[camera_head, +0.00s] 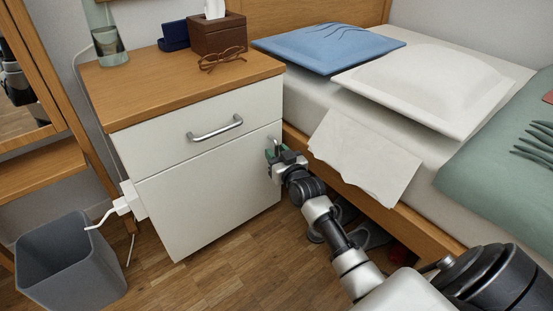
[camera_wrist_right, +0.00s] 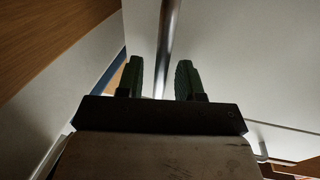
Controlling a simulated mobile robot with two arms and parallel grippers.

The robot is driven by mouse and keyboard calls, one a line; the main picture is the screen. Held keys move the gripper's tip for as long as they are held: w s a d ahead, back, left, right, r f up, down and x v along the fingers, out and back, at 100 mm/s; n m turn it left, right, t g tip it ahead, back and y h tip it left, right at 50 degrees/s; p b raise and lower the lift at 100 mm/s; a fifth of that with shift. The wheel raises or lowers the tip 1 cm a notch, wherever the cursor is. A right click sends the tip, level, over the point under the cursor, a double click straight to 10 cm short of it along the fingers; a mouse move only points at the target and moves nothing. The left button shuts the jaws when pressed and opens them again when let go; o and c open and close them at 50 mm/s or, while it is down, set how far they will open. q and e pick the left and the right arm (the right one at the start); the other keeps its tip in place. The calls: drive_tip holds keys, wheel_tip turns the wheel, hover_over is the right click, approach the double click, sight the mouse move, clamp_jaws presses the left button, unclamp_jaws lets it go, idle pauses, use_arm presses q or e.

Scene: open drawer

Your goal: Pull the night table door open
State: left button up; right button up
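The night table (camera_head: 150,140) is white with a wooden top. Its drawer front (camera_head: 165,140) is shut and has a horizontal metal handle (camera_head: 215,129). Below it, the white door (camera_head: 205,195) looks flush with the cabinet. My right gripper (camera_head: 273,154) is at the door's upper right corner, at the door handle (camera_head: 274,143). In the right wrist view the handle (camera_wrist_right: 169,40) is a metal bar running between the two dark green fingers (camera_wrist_right: 160,80). The fingers are apart, with visible gaps beside the bar. My left gripper is not in view.
The bed's wooden side rail (camera_head: 400,222) runs close to the right of the night table, near my right arm. A white cloth (camera_head: 365,155) hangs over it. A grey bin (camera_head: 70,262) stands at front left. Wooden floor (camera_head: 210,275) is free before the door.

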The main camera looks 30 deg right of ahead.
drive_tip(key=shift+w, duration=0.15)
drive_tip(key=shift+c, duration=0.4)
clamp_jaws()
